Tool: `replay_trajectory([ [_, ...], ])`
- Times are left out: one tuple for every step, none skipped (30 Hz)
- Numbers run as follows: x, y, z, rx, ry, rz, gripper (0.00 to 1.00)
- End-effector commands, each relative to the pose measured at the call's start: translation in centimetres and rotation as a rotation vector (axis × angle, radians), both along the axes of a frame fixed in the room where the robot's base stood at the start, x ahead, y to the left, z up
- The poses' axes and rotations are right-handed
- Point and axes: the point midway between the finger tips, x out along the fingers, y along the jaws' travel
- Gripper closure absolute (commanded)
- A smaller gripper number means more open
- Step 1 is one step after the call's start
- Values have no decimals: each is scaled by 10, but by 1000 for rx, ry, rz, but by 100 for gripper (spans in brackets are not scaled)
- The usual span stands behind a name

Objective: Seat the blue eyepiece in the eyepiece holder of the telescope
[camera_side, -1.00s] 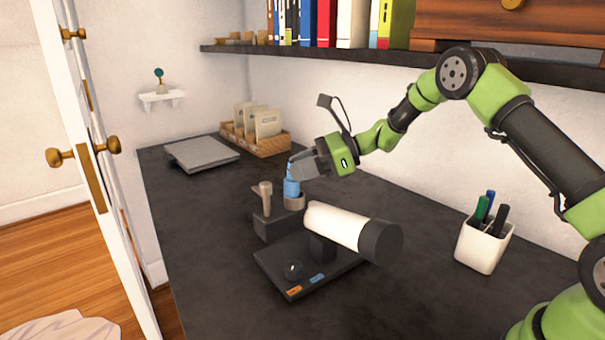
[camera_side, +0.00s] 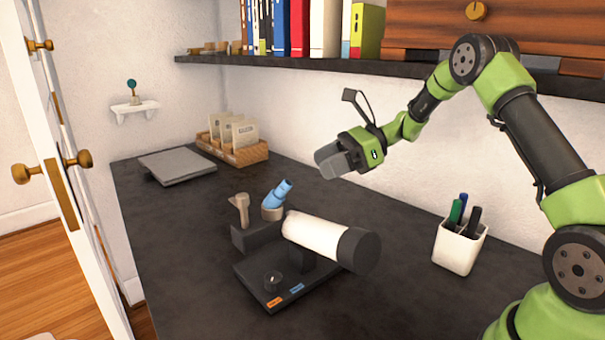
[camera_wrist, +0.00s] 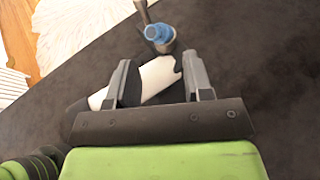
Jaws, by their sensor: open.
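The blue eyepiece (camera_side: 277,195) leans to the upper right in the side view, with its lower end at the mouth of the tan eyepiece holder (camera_side: 272,213). How deep it sits cannot be told. The telescope (camera_side: 318,236) has a white tube with a dark end and stands on a dark base. My gripper (camera_side: 328,164) is open and empty, above and to the right of the eyepiece, apart from it. In the wrist view the eyepiece (camera_wrist: 157,33) shows beyond the open fingers, and part of the white tube shows between them.
A tan peg-like piece (camera_side: 240,208) stands left of the holder. A white pen cup (camera_side: 458,249) is at the right. A grey flat slab (camera_side: 177,166) and a wooden card box (camera_side: 233,148) are at the back. A shelf (camera_side: 300,66) runs above the counter.

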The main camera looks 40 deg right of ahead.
Motion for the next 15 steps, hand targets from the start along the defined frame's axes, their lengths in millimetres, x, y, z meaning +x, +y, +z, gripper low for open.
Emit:
replay_trajectory([
  [-3,-5,3,-2,-1,-2,53],
  [-5,-8,4,-1,-2,-2,53],
  [-7,-10,5,0,-1,-2,48],
  [-8,-11,6,-1,-1,-1,48],
  [-8,-12,6,-1,-1,-1,48],
  [-9,-13,7,-1,-1,-1,48],
  [-9,-13,7,-1,-1,-1,48],
  [-9,-13,7,-1,-1,-1,48],
  [-9,-13,7,-1,-1,-1,48],
  [-9,-13,7,-1,-1,-1,48],
  [-9,-13,7,-1,-1,-1,48],
  [-9,-13,7,-1,-1,-1,48],
  [-9,-13,7,0,-2,-1,48],
  [-9,-13,7,-1,-1,-1,48],
  [-9,-13,7,0,-2,-1,48],
])
